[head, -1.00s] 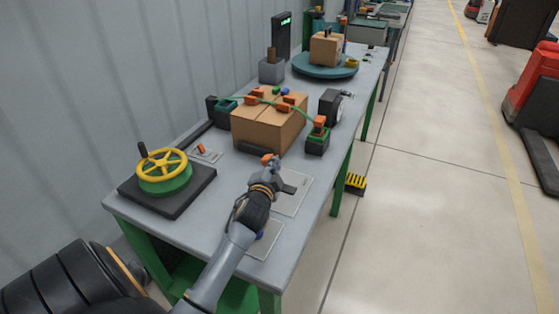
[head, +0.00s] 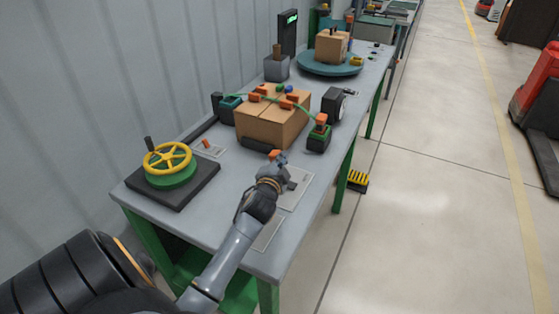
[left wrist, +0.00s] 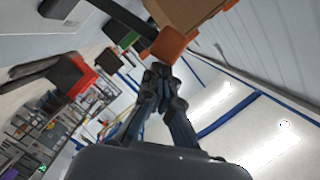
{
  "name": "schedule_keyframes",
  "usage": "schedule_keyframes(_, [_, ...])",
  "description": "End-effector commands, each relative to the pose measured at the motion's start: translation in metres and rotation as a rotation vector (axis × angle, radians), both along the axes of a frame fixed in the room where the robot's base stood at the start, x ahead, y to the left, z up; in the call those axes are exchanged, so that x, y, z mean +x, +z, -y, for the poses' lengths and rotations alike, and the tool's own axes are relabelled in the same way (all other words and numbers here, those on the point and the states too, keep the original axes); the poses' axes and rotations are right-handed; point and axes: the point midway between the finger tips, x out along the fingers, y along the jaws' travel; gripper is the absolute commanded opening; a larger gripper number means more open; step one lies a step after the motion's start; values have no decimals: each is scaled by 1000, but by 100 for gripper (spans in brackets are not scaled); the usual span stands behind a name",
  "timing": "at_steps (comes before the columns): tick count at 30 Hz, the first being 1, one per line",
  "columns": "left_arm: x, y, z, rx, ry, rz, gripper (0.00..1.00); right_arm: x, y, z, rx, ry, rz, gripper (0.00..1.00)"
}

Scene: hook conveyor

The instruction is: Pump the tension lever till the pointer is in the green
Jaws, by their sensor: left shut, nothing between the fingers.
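A dark lever bar (head: 257,147) with an orange end block (head: 274,154) lies low along the front of the strapped cardboard box (head: 262,128). This looks like the tension lever. The orange block (left wrist: 168,45) shows large in the left wrist view, just beyond my fingertips. My left gripper (head: 279,160) is shut and empty, right at the orange block; I cannot tell whether they touch. Its closed fingers (left wrist: 161,75) also show in the left wrist view. A black gauge with a pale face (head: 334,105) stands right of the box; its pointer is too small to read. My right gripper is out of view.
A yellow handwheel (head: 167,158) on a dark plate stands at the table's near left. A green unit with an orange top (head: 318,135) stands right of the box. A teal turntable (head: 318,66) with another box is farther back. Bare grey tabletop (head: 222,185) lies left of my arm.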

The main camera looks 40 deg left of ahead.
Motion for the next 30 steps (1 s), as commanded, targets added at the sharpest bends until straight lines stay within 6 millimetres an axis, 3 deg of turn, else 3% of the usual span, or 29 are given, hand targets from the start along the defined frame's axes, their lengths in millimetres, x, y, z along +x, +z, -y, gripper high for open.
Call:
schedule_keyframes(1, [3, 10, 0, 1, 0, 2, 0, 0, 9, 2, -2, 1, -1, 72])
schedule_keyframes(2, [-5, 3, 2, 1, 0, 0, 0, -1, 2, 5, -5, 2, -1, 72])
schedule_keyframes(9, [-43, 7, 22, 0, -1, 1, 0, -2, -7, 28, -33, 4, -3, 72])
schedule_keyframes(16, [-76, 13, 38, -1, -2, 2, 0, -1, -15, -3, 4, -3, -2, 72])
schedule_keyframes(19, [-84, 15, 42, -1, -2, 2, 0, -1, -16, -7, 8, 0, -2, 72])
schedule_keyframes(30, [-87, 17, 44, 1, -3, 3, 0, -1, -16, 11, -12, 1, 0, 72])
